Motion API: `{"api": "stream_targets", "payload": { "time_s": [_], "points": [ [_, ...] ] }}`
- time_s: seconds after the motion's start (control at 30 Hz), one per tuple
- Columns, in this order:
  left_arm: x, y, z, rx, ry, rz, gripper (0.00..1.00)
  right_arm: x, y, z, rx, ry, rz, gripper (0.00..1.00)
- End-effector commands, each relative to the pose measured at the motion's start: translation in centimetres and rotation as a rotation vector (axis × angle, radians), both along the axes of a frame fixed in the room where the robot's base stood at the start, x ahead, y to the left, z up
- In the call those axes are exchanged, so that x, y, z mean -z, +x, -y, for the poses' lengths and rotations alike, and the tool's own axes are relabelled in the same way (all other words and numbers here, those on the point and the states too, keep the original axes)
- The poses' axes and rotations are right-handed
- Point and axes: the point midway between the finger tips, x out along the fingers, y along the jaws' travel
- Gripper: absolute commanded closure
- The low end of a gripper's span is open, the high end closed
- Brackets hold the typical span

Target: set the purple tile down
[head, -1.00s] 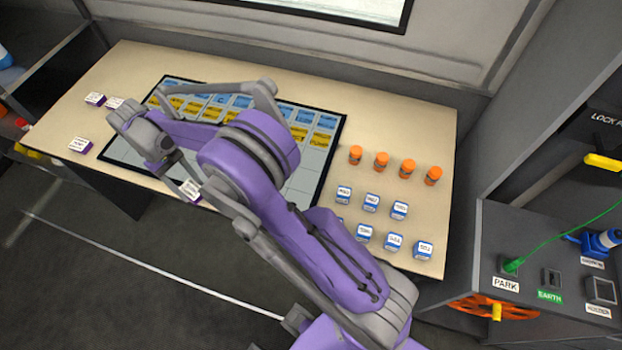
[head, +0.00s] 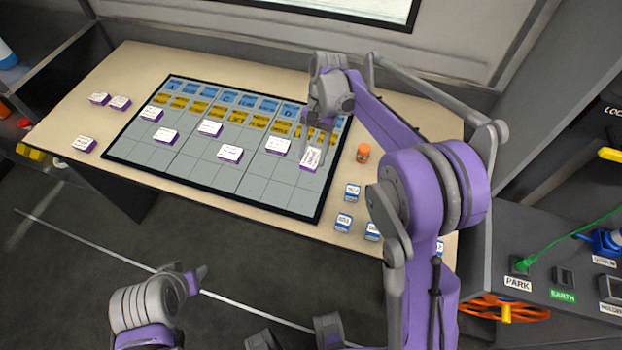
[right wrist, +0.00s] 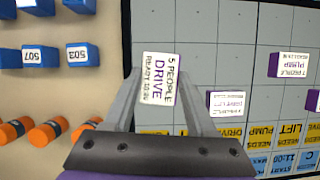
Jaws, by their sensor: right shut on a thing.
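My right gripper (head: 313,147) is shut on a white-topped purple tile (head: 311,160) at the right part of the dark planning board (head: 200,178). In the right wrist view the tile (right wrist: 160,80) stands between the two fingertips, its label reading "5 people DRIVE". It is over the grey cells near the board's right edge; I cannot tell whether it touches the board. Other purple tiles lie on the board, one nearby (head: 278,146) and another (head: 230,153) further left. My left arm shows at the lower left, its gripper (head: 195,279) too unclear to judge.
Three purple tiles lie off the board at left, one (head: 84,144) near the table edge. An orange cylinder (head: 363,153) and blue blocks (head: 344,222) stand right of the board, partly hidden by my arm. The board's lower cells are mostly clear.

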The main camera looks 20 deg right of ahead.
Motion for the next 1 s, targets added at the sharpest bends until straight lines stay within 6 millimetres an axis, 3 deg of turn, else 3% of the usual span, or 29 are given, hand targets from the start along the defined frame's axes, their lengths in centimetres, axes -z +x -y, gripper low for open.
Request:
{"api": "stream_targets", "payload": {
  "time_s": [0.03,0.3,0.5,0.7,1.0],
  "points": [
    [1.0,-0.3,0.0,0.0,0.0,-0.005,0.5,-0.2,-0.4,-0.3,0.147,0.002,-0.001,1.0],
    [3.5,-0.7,0.0,0.0,0.0,-0.014,0.5,-3.2,-1.0,-2.2,0.938,0.002,0.001,1.0],
    [4.5,-0.8,0.0,0.0,0.0,-0.017,0.5,-4.8,-1.3,-2.8,1.315,0.0,0.0,1.0],
    [4.8,-0.9,0.0,0.0,0.0,-0.018,0.5,-4.9,-1.3,-3.0,1.455,-0.002,-0.001,1.0],
    [5.4,-0.9,0.0,0.0,0.0,-0.02,0.5,0.1,-1.3,-3.0,1.466,-0.002,-0.002,1.0]
  ]
}}
